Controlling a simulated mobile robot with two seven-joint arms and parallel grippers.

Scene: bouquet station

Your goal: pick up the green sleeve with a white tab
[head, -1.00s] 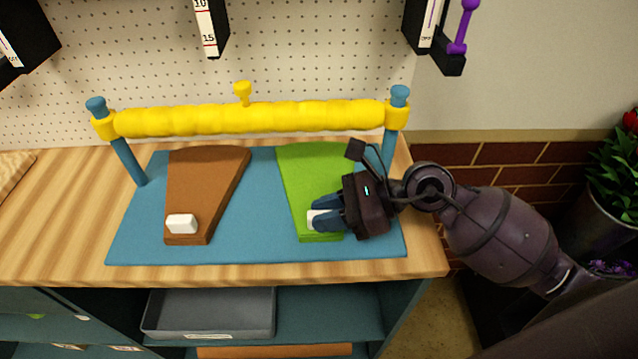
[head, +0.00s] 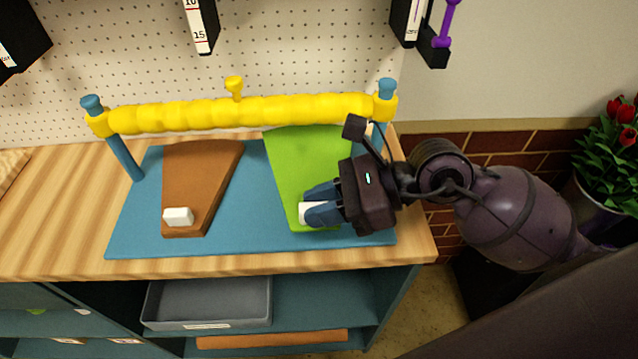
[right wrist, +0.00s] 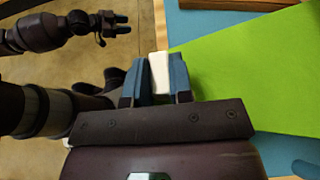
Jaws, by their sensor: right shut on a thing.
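The green sleeve (head: 305,165) is a flat tapered piece with a white tab (head: 306,211) at its narrow near end. My right gripper (head: 311,204) is shut on the white tab, with one blue finger on each side. The sleeve appears raised a little above the blue mat (head: 250,215). In the right wrist view the tab (right wrist: 159,72) sits between the fingers (right wrist: 160,86) and the green sheet (right wrist: 255,75) stretches right. My left gripper (right wrist: 118,24) shows small at the upper left there, its fingers apart and empty.
A brown sleeve (head: 200,180) with a white tab (head: 178,216) lies on the mat's left. A yellow roll (head: 240,110) on blue posts spans the back. A grey tray (head: 210,300) is on the shelf below. Red flowers (head: 620,112) stand at the right.

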